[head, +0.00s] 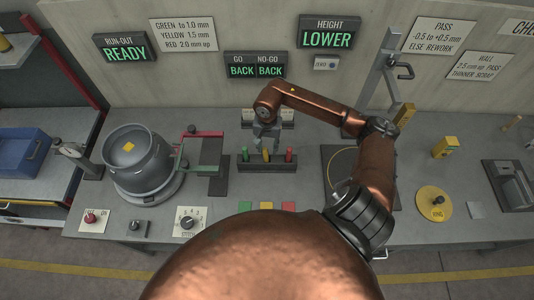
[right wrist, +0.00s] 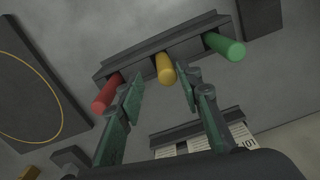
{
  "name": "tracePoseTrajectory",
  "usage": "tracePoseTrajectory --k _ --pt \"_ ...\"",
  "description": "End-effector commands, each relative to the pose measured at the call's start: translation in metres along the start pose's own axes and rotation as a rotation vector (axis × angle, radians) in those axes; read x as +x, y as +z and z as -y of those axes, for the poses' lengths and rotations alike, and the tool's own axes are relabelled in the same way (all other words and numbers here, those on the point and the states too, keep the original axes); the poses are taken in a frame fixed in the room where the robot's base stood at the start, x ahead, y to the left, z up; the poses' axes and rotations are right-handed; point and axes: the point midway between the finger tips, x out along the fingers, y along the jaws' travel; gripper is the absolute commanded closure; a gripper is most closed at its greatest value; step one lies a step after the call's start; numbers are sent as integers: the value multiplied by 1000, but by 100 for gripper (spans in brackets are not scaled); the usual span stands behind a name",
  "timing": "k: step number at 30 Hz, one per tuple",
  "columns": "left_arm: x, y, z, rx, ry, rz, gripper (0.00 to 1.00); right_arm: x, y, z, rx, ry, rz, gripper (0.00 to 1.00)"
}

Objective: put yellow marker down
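The yellow marker (head: 265,154) stands in the middle of a dark rack (head: 267,166), between a green marker (head: 245,154) and a red marker (head: 289,155). My right gripper (head: 265,143) is over the rack, right at the yellow marker. In the right wrist view the yellow marker (right wrist: 165,68) shows between the two fingertips of my right gripper (right wrist: 161,82). The fingers are spread, with a gap on each side of it. The red marker (right wrist: 106,93) and green marker (right wrist: 225,47) lie outside the fingers. My left gripper is not in view.
A grey cylinder (head: 138,165) with a yellow patch sits on a turntable at left, beside a red and green bracket (head: 203,152). Green, yellow and red squares (head: 266,205) lie in front of the rack. A height gauge (head: 385,75) stands behind at right.

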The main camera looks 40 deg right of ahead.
Motion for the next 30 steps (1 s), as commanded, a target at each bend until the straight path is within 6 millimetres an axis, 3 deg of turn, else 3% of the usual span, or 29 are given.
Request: tracePoseTrajectory --k 6,12,30 --pt "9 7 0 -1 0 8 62 -42 -1 0 -2 0 -4 67" --pt "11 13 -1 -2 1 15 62 -64 0 0 0 0 -1 67" --pt "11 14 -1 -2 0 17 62 -68 0 0 0 0 1 67"
